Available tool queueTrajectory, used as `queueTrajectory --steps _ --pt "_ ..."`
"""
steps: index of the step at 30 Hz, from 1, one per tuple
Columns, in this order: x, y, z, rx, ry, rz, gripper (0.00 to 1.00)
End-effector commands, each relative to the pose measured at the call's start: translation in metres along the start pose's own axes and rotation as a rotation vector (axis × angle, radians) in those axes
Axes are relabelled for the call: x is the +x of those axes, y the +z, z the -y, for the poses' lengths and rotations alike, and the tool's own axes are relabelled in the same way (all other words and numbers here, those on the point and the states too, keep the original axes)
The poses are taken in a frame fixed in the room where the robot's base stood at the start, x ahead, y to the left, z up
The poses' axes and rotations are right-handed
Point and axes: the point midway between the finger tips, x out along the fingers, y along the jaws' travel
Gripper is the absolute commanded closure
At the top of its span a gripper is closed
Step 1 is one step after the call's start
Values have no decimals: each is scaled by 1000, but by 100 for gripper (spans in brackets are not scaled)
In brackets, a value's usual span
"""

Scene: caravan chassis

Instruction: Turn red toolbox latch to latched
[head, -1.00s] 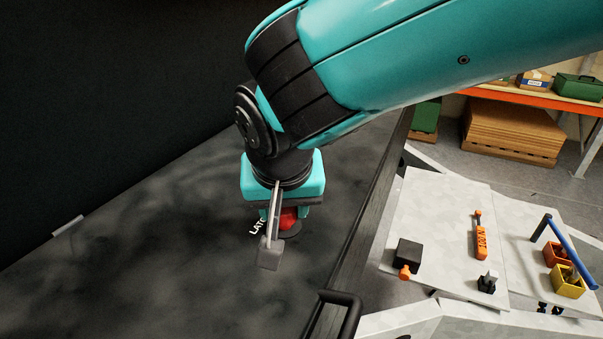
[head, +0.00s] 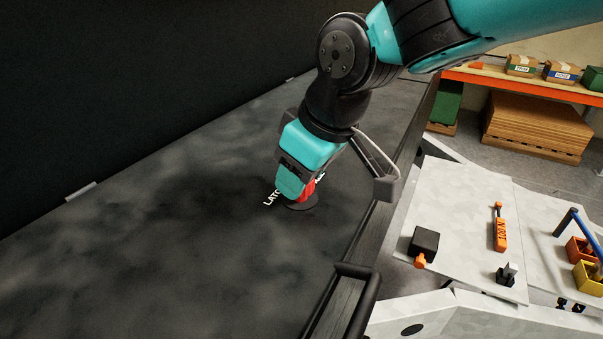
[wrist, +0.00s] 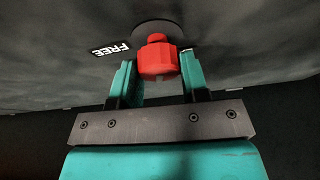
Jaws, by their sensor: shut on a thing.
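The red latch (head: 308,190) is a knob on a dark round base on the black surface. In the wrist view the red latch (wrist: 158,60) sits between the two teal fingers of my gripper (wrist: 156,72). In the head view my gripper (head: 296,190) reaches down over the latch at a tilt, shut on it, and hides much of it. A partly covered white label starting "LATC" (head: 272,197) lies left of the latch. A "FREE" label (wrist: 110,48) shows beside the base in the wrist view. The knob's exact pointing direction is hard to tell.
A black bar handle (head: 352,272) stands at the surface's front right edge. Beyond it is a pale panel (head: 450,205) with a black box (head: 424,241), an orange handle (head: 499,230) and small bins. The dark surface left of my gripper is clear.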

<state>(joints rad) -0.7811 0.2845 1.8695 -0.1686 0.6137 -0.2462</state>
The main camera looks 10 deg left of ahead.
Motion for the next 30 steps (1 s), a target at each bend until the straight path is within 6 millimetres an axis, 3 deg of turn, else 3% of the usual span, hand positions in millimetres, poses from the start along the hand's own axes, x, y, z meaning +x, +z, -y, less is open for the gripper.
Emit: queueTrajectory --steps 12,30 --pt "0 0 -1 -238 -99 1 82" --pt "0 0 0 -302 -126 2 82"
